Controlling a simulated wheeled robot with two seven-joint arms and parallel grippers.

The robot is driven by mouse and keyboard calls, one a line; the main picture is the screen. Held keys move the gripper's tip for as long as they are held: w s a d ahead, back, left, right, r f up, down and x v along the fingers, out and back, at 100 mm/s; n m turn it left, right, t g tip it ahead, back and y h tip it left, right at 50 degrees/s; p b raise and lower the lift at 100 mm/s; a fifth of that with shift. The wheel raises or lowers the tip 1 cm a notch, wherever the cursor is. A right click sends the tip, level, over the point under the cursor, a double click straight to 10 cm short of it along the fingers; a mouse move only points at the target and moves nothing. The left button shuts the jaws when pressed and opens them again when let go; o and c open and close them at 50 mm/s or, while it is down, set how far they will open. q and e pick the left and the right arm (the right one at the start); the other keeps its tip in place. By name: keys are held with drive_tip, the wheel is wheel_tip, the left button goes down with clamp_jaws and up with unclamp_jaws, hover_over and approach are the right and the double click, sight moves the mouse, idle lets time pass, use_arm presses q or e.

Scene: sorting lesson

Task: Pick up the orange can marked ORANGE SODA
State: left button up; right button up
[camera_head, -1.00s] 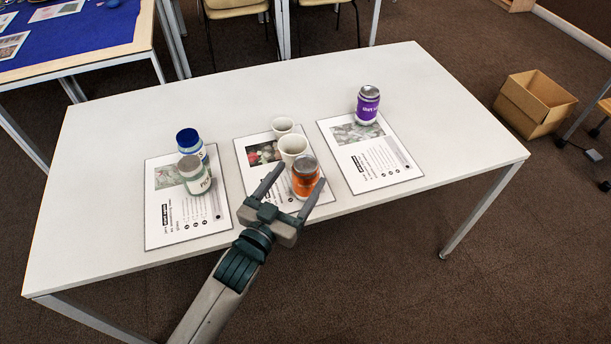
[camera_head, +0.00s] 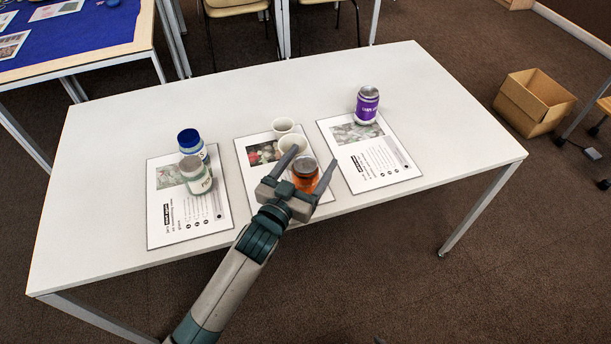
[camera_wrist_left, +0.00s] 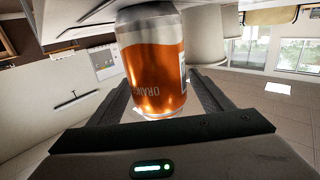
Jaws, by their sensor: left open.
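The orange can (camera_head: 306,172) stands upright on the middle sheet near the table's front edge. My left gripper (camera_head: 308,168) is open, with one finger on each side of the can in the head view. In the left wrist view the orange can (camera_wrist_left: 152,65) fills the space between the two fingers of the left gripper (camera_wrist_left: 160,92), with the letters ORAN visible and upside down. I cannot tell whether the fingers touch it. The can's lower part is partly hidden by the gripper in the head view. My right gripper is not in view.
Two white cups (camera_head: 284,126) stand just behind the can. A purple can (camera_head: 367,105) is on the right sheet (camera_head: 385,170). The table's right side is clear.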

use_arm(q)
drive_tip(key=shift+w+d, duration=0.25)
drive_tip(key=shift+w, duration=0.3)
drive_tip(key=c, duration=1.1)
drive_tip(key=shift+r, duration=0.55)
drive_tip(key=s+d+r, duration=0.2)
drive_tip(key=d+r, duration=0.1)
drive_tip(key=s+d+r+b, duration=0.1)
drive_tip(key=s+d+r, duration=0.1)
drive_tip(key=d+r, duration=0.1)
drive_tip(key=s+d+r, duration=0.1)
drive_tip(key=d+r, duration=0.3)
drive_tip(key=shift+s+d, duration=0.1)
drive_tip(key=shift+s, duration=0.3)
drive_tip(key=shift+f, duration=0.1)
